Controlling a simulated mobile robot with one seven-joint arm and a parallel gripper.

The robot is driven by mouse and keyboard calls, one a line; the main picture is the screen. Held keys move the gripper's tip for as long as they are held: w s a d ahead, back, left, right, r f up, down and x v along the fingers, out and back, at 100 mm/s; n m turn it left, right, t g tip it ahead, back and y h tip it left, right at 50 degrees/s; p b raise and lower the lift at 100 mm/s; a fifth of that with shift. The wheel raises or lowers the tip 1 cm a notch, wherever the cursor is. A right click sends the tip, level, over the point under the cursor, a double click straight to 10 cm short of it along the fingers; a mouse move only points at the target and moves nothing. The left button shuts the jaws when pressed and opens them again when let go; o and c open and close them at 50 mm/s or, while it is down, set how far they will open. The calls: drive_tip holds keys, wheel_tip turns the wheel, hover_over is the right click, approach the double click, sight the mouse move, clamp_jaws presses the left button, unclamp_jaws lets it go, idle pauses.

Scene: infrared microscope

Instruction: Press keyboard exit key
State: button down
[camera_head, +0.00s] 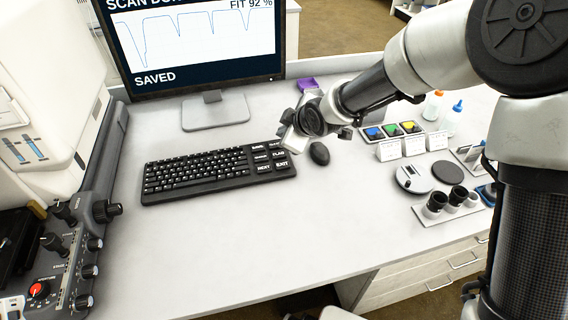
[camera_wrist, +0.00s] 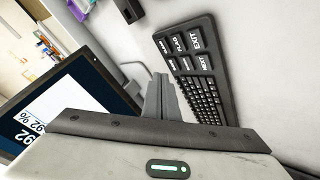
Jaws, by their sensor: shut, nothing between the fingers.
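The black keyboard (camera_head: 195,184) lies on the white bench in front of the monitor. Its EXIT key (camera_head: 282,164) is the large front right key, labelled in white. In the wrist view the keyboard (camera_wrist: 224,62) runs down the right of centre, with the EXIT key (camera_wrist: 196,39) near its upper end. My gripper (camera_head: 284,131) is shut and empty. It is above the bench, behind the keyboard's right end. In the wrist view its closed fingertips (camera_wrist: 160,77) appear left of the large keys, apart from the EXIT key.
The monitor (camera_head: 195,45) shows a curve, "FIT 92 %" and "SAVED". A dark mouse (camera_head: 319,153) sits right of the keyboard. Coloured sample slides (camera_head: 392,130), bottles (camera_head: 433,105) and eyepieces (camera_head: 447,199) stand farther right. A control panel (camera_head: 75,255) is at left. The front bench is clear.

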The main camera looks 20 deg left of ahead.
sight(285, 167)
drive_tip(key=shift+f+b, duration=3.4)
drive_tip(key=shift+f, duration=1)
drive_tip(key=shift+f+b, duration=0.4)
drive_tip(key=shift+b, duration=0.1)
drive_tip(key=shift+f+b, duration=0.35)
drive_tip(key=shift+f, duration=0.05)
drive_tip(key=shift+r, duration=0.15)
drive_tip(key=shift+r+p, duration=0.55)
drive_tip(key=shift+r, duration=0.1)
wheel_tip(285, 167, up, 5)
drive_tip(key=p, duration=0.4)
